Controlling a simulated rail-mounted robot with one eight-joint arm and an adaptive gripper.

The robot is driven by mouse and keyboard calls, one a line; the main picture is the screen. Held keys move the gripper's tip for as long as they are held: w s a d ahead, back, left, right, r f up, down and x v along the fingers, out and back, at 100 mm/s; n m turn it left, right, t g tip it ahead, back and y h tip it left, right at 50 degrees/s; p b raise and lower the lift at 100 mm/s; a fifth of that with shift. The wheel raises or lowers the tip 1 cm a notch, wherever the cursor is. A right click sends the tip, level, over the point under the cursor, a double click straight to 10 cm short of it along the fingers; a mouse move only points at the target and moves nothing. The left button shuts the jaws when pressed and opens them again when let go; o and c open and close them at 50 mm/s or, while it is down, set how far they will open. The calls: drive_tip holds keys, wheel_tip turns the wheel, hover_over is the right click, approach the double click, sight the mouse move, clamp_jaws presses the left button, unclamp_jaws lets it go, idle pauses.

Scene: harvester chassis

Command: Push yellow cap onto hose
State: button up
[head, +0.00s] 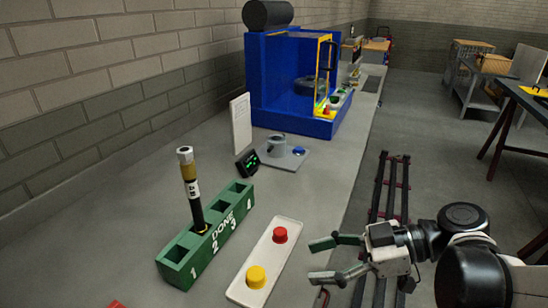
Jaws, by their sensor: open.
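A yellow cap (256,277) sits on a white tray (238,292), at its near end. A red cap (280,235) sits at the tray's far end. A black hose (195,213) with a gold and silver upper end stands upright in the green block (180,272), in one of its numbered slots. My gripper (322,261) is open, to the right of the tray, with its fingers pointing left. Nothing is seen between the fingers, and they are apart from both caps.
A blue machine (272,85) stands farther back on the bench. A small black display (247,163), a white panel (240,124) and a grey cup-like part (277,145) on a plate stand nearer. A brick wall (90,90) borders the left. Rails (393,180) run along the right.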

sight(258, 273)
drive_tip(key=b+x, duration=0.1)
drive_tip(key=x, duration=0.7)
drive_tip(key=shift+s+a, duration=0.1)
drive_tip(key=shift+a, duration=0.05)
drive_tip(key=shift+s+f+b+x, duration=0.15)
drive_tip(key=shift+b+x, duration=0.25)
drive_tip(key=shift+x, duration=0.55)
drive_tip(key=shift+s+f+b+x, duration=0.15)
drive_tip(key=shift+b+x, duration=0.25)
drive_tip(key=shift+x, duration=0.55)
drive_tip(key=shift+w+a+f, duration=0.2)
drive_tip(key=shift+w+a, duration=0.1)
drive_tip(key=shift+a, duration=0.3)
drive_tip(key=c, duration=0.6)
